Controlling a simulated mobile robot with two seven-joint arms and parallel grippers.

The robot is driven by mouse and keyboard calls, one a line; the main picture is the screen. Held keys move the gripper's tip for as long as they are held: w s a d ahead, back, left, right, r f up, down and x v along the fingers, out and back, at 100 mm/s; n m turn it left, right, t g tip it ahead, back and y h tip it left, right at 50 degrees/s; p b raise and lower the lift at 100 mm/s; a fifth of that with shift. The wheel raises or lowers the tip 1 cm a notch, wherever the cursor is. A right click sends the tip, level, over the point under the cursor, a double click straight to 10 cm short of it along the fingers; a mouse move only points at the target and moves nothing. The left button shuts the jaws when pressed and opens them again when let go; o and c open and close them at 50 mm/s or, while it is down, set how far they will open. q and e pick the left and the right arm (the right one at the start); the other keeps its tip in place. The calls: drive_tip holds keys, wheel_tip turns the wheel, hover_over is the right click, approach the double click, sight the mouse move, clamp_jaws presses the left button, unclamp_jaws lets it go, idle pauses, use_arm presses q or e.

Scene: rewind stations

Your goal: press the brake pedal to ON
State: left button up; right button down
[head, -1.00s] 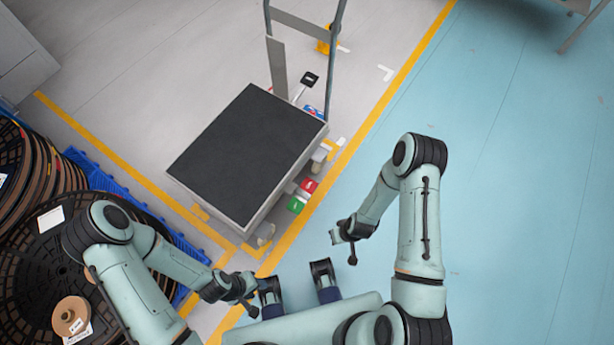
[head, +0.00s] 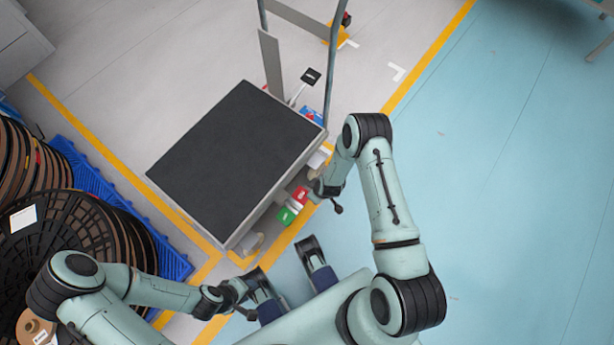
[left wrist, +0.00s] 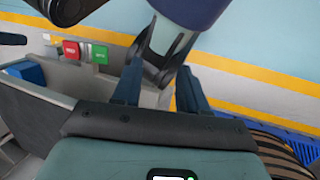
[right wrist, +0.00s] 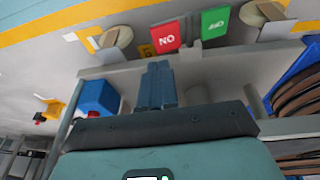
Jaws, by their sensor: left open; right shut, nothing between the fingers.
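The brake has a red pedal (head: 300,195) and a green pedal (head: 286,216), side by side low at the cart's near right side. In the right wrist view the red pedal (right wrist: 167,38) bears white letters that read ON upside down; the green pedal (right wrist: 215,23) has lettering I cannot read surely. My right gripper (head: 315,190) is close beside the red pedal. In the right wrist view its fingers (right wrist: 158,70) are shut and empty, apart from the pedal in the picture. My left gripper (head: 238,290) is open and empty, low by my base; its fingers (left wrist: 160,75) show spread.
The cart (head: 235,160) has a dark flat deck and an upright handle frame (head: 330,70). Black reels (head: 75,235) and a blue pallet (head: 95,185) stand at left. The blue-green floor (head: 490,190) at right is clear.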

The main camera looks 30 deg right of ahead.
drive_tip(key=shift+w, duration=0.25)
use_arm(q)
drive_tip(key=w+a+f+t+y+b, duration=0.1)
drive_tip(key=w+a+f+t+b, duration=0.1)
drive_tip(key=w, duration=0.5)
wheel_tip(320, 180, down, 4)
drive_tip(key=a+b, duration=0.1)
drive_tip(key=b, duration=0.1)
drive_tip(key=shift+a+r+n+t+b, duration=0.15)
drive_tip(key=shift+a+n+t+b, duration=0.05)
drive_tip(key=shift+n+t+b, duration=0.15)
use_arm(e)
drive_tip(key=x, duration=1.4)
drive_tip(key=shift+s+d, duration=0.4)
drive_tip(key=shift+d, duration=0.15)
use_arm(q)
drive_tip(key=shift+w, duration=0.1)
use_arm(e)
drive_tip(key=shift+f, duration=0.1)
